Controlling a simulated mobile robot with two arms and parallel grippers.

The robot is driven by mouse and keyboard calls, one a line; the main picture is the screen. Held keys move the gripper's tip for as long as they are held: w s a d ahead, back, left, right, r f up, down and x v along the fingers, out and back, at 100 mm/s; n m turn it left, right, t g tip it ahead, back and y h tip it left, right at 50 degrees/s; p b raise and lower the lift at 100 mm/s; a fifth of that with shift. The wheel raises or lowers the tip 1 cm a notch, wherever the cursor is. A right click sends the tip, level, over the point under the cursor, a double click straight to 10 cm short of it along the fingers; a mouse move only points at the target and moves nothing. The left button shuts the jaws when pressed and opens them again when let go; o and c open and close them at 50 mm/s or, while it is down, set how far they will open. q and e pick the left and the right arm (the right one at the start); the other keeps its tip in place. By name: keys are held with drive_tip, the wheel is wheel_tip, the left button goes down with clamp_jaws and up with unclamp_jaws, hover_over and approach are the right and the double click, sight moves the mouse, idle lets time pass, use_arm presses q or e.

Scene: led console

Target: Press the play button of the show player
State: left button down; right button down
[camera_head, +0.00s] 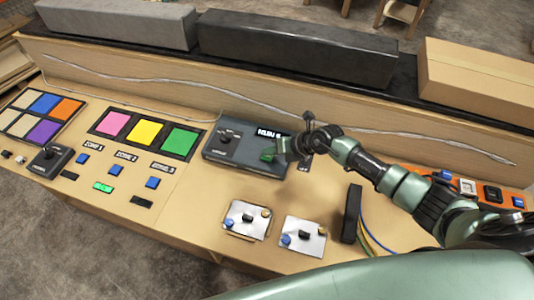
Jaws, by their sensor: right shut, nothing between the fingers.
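The show player is a dark grey box (225,158) in the middle of the console. It has a black knob on its left part and a dark display with white lettering (270,134) at its upper right. A green play button (267,155) shows on its right part. My right gripper (279,151) comes in from the right, shut and empty, with its tips at the right side of the green button. I cannot tell whether they touch it; the gripper hides the box's right end. My left gripper is not in view.
Pink, yellow and green panels (145,132) with blue buttons lie to the left. Two light plates with knobs (303,237) and an upright black block (351,213) stand in front. An orange strip with switches (492,194) is at the right. A wooden back wall rises behind.

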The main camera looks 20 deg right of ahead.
sight(270, 158)
drive_tip(key=shift+r, duration=0.35)
wheel_tip(270, 158, up, 5)
drive_tip(key=p, duration=0.5)
drive_tip(key=shift+r, duration=0.1)
drive_tip(key=shift+f, duration=0.2)
idle(0.6)
